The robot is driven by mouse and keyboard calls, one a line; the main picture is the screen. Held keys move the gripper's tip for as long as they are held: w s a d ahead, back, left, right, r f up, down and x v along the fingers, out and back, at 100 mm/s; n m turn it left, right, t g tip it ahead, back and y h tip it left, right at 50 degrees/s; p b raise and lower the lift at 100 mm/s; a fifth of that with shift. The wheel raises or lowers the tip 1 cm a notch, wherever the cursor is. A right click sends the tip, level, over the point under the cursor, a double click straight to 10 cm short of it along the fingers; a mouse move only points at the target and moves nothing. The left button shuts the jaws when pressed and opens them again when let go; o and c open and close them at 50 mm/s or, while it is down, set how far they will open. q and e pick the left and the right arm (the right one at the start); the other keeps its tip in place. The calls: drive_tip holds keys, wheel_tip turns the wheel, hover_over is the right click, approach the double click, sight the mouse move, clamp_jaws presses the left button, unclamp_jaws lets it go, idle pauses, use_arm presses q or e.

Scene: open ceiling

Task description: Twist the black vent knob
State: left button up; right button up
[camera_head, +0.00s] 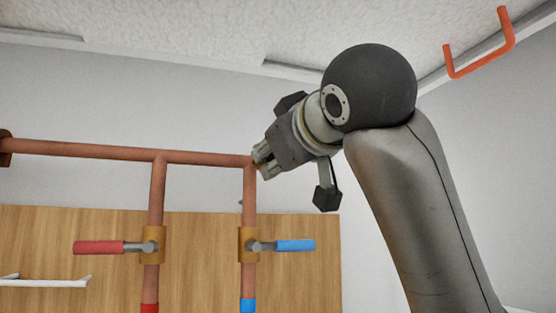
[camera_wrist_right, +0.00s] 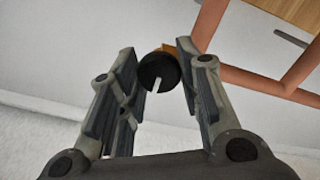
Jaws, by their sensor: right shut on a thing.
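The black vent knob (camera_wrist_right: 155,66) is a round black disc with a pale stripe, seen in the right wrist view between my right gripper's fingers. A brass fitting (camera_wrist_right: 170,50) shows just behind it, at the copper pipe (camera_wrist_right: 208,22). My right gripper (camera_wrist_right: 165,64) is shut on the knob, with one finger on each side. In the head view, my right gripper (camera_head: 262,160) is at the right end of the horizontal copper pipe (camera_head: 100,150), and its fingers hide the knob there. My left gripper is not in view.
Below hang a valve with a red lever (camera_head: 98,247) and one with a blue lever (camera_head: 295,245), in front of a wooden panel (camera_head: 50,225). A white rail (camera_head: 50,283) is at lower left. An orange pipe (camera_head: 482,58) hangs at upper right.

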drive_tip(key=shift+f, duration=0.25)
drive_tip(key=o, duration=1)
drive_tip(key=shift+r, duration=0.15)
drive_tip(key=shift+s, duration=0.1)
drive_tip(key=v, duration=1.2)
